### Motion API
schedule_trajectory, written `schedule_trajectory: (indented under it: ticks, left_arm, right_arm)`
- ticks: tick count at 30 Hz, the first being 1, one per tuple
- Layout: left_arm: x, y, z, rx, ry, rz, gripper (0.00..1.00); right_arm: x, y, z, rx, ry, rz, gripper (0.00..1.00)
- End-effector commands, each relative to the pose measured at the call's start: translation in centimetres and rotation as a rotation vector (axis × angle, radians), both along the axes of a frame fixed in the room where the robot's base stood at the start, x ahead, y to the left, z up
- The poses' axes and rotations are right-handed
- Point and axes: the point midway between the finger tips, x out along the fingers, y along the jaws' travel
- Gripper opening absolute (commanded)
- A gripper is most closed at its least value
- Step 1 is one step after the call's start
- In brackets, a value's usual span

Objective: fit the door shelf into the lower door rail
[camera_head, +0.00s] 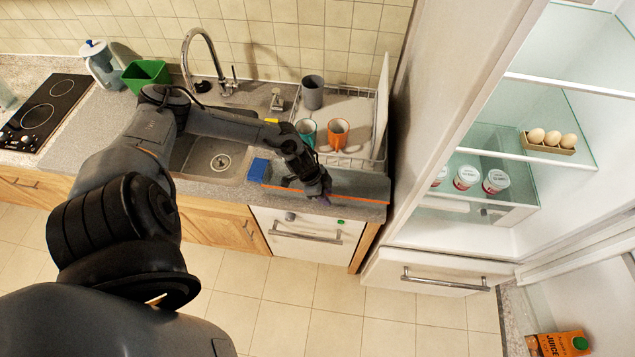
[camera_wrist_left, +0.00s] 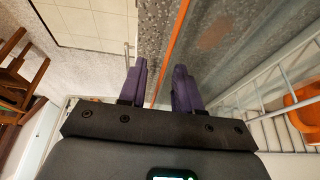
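The door shelf (camera_head: 355,187) is a long grey, see-through bin with an orange edge. It lies on the counter in front of the dish rack. My left gripper (camera_head: 323,198) points down at its front edge, near the middle. In the left wrist view, the purple fingers (camera_wrist_left: 160,82) stand apart, with the shelf's orange edge (camera_wrist_left: 176,42) running between them. I cannot tell whether either finger touches it. The fridge door (camera_head: 565,295) stands open at the lower right; its lower rail cannot be made out. My right gripper is not in view.
A dish rack (camera_head: 380,120) with an orange mug (camera_head: 338,134) and a teal mug (camera_head: 306,130) stands behind the shelf. A blue block (camera_head: 258,169) is at its left. The fridge's side wall (camera_head: 435,90) rises at the right. A juice carton (camera_head: 557,344) is by the door.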

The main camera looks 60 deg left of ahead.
Motion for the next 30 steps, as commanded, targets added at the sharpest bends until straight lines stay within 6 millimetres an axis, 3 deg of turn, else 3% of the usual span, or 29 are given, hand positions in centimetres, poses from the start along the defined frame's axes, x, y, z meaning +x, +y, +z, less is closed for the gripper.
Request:
schedule_trajectory:
  ticks: [15, 23, 26, 30]
  left_arm:
    - [-2.8, 1.8, 7.8, 0.004, 0.002, -0.005, 0.33]
    - [-3.4, 2.1, 9.7, 0.001, -0.001, -0.003, 0.33]
    - [-3.3, 1.0, 9.5, -0.009, -0.015, -0.016, 0.33]
    - [-2.8, -3.4, 8.3, -0.029, -0.078, -0.056, 0.33]
  right_arm:
    - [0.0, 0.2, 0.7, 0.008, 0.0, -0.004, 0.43]
    - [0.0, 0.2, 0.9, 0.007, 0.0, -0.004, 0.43]
    - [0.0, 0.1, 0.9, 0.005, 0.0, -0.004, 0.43]
    - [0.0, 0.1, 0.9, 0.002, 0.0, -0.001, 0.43]
